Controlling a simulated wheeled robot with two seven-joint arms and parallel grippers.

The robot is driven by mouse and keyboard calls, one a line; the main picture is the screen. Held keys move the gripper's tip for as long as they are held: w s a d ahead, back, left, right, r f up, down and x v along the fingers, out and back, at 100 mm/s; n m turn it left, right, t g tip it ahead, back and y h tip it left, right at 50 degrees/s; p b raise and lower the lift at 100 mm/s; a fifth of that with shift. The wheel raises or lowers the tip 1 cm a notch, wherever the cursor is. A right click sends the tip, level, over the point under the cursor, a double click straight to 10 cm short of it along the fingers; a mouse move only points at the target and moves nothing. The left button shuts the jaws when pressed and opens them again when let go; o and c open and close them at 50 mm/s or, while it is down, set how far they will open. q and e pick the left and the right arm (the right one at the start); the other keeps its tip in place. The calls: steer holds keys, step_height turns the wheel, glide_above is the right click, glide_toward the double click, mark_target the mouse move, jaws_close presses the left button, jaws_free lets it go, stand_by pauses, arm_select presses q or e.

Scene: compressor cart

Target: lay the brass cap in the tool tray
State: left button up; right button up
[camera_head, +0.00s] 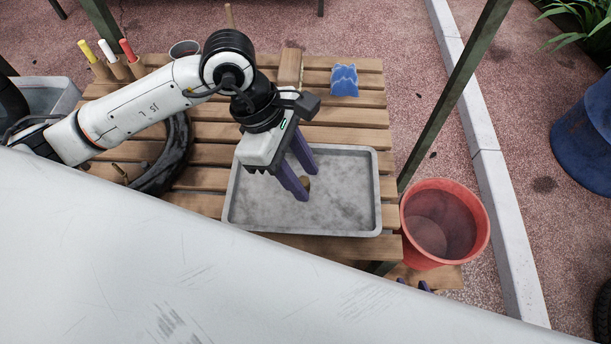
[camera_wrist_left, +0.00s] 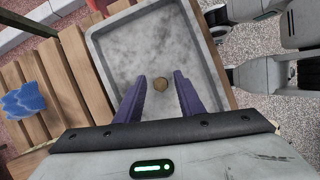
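The brass cap (camera_head: 306,183) is a small round brownish piece over the floor of the grey metal tool tray (camera_head: 350,205). In the left wrist view the cap (camera_wrist_left: 160,84) shows between and just beyond the fingertips, with gaps on both sides, and seems to lie on the tray floor. My left gripper (camera_head: 307,182) points down into the tray, its purple fingers apart around the cap. The fingers also show in the left wrist view (camera_wrist_left: 160,80). Of my right gripper (camera_head: 413,284) only two separated purple fingertips show; a white surface hides the rest.
The tray stands on a slatted wooden table. A blue sponge (camera_head: 344,80), a wooden block (camera_head: 289,68), a black hose coil (camera_head: 170,160) and coloured-handled tools (camera_head: 107,60) surround it. A red bucket (camera_head: 445,222) stands right of the tray. The tray's right half is clear.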

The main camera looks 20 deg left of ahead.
arm_select(q)
steer(key=v, duration=1)
steer(key=shift+r, duration=0.15)
steer(key=shift+s, duration=0.1)
